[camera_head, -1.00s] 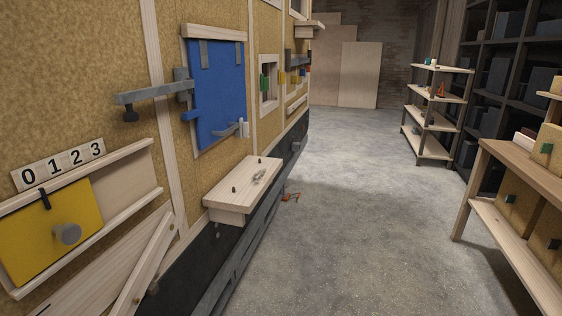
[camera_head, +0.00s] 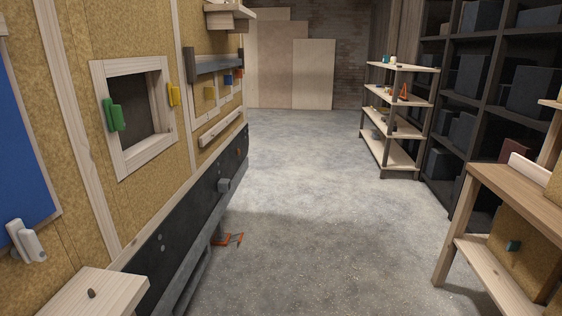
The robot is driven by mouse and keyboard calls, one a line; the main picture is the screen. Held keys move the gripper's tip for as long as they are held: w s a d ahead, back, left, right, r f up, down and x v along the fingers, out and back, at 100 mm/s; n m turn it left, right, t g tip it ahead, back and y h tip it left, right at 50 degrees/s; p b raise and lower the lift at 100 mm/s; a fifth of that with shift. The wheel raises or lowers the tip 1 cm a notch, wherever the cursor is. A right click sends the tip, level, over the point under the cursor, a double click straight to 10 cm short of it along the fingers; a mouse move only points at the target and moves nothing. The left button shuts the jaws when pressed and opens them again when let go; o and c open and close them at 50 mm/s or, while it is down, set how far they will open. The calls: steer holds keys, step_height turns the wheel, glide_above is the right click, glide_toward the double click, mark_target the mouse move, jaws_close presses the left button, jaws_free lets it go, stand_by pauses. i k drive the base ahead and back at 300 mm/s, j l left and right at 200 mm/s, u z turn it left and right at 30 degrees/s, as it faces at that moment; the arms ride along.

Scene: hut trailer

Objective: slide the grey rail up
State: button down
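A grey rail (camera_head: 215,63) runs level along the trailer wall on the left side of the head view, beyond the framed window opening. Its near end meets a dark upright piece at the wall. A pale wooden ledge (camera_head: 220,127) is lower on the same panel. My gripper is not in view, and nothing is seen touching the rail.
Nearer on the wall are a wooden window frame (camera_head: 132,168) with green and yellow handles, and a jutting wooden shelf (camera_head: 90,300). An orange object (camera_head: 228,240) lies low by the wall. Shelving (camera_head: 400,129) and a wooden bench (camera_head: 510,190) stand right. The middle floor is clear.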

mark_target(201, 68)
steer(key=i+j, duration=0.1)
steer(key=i, duration=1.85)
steer(key=i+u, duration=0.2)
steer(key=i, duration=0.25)
steer(key=i+l+u, duration=0.15)
steer(key=i, duration=0.35)
steer(key=i+u, duration=0.2)
steer(key=i, duration=0.25)
steer(key=i+l+u, duration=0.2)
steer(key=i, duration=0.25)
steer(key=i+l+u, duration=0.25)
steer(key=i, duration=0.2)
steer(key=j, duration=0.1)
